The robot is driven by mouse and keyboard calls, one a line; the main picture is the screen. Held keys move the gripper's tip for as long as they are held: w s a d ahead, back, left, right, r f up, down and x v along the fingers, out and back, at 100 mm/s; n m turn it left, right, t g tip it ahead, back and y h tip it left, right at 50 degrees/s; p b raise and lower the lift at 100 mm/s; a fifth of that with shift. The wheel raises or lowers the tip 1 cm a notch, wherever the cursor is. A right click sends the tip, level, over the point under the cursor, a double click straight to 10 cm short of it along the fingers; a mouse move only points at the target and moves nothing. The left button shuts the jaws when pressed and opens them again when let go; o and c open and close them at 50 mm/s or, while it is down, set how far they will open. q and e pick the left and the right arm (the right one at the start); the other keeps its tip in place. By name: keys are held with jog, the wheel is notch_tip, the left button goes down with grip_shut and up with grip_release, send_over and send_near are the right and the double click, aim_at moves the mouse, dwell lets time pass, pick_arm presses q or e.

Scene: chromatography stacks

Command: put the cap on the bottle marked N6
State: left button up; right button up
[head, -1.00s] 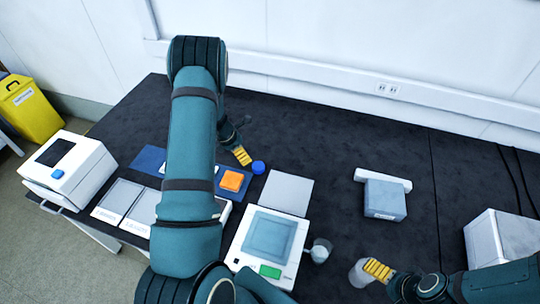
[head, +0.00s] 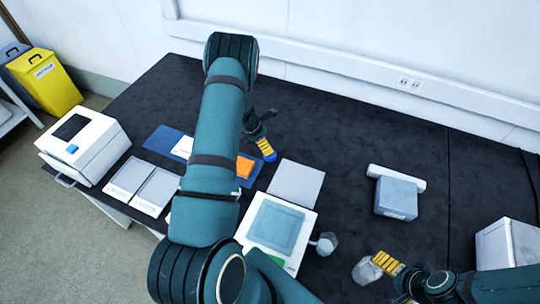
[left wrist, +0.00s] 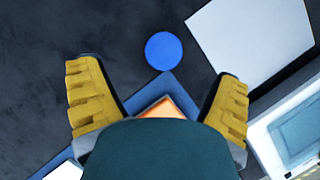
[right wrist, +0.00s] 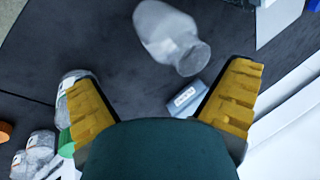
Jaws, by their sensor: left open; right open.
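A round blue cap lies flat on the dark bench, clear in the left wrist view (left wrist: 163,50) and partly hidden by my fingers in the head view (head: 270,157). My left gripper (head: 265,148) is open just above it; in the left wrist view the cap sits ahead of the two spread yellow fingers (left wrist: 157,100), not between them. A clear whitish bottle (right wrist: 165,32) shows ahead of my open, empty right gripper (right wrist: 165,100). In the head view this bottle (head: 366,270) is close beside the right fingertips (head: 388,263). No N6 mark is readable on it.
A balance (head: 308,222) stands between the arms, with a small clear vessel (head: 327,243) beside it. A pale square plate (head: 297,182) lies behind. An orange piece (head: 244,166) is on a blue mat. A grey box (head: 396,197) stands right. Several bottles (right wrist: 40,150) show lower left.

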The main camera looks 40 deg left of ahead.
pick_arm(q)
jog(key=shift+x, duration=1.35)
jog(key=x, duration=0.2)
jog(key=s+x, duration=0.1)
jog(key=x, duration=0.1)
jog(key=shift+d+f, duration=0.15)
jog(key=shift+f, duration=0.1)
jog(key=shift+w+d+f, duration=0.1)
jog(key=shift+w+f, duration=0.2)
jog(key=shift+f, duration=0.15)
jog(key=shift+c, duration=0.2)
jog(key=c, duration=1)
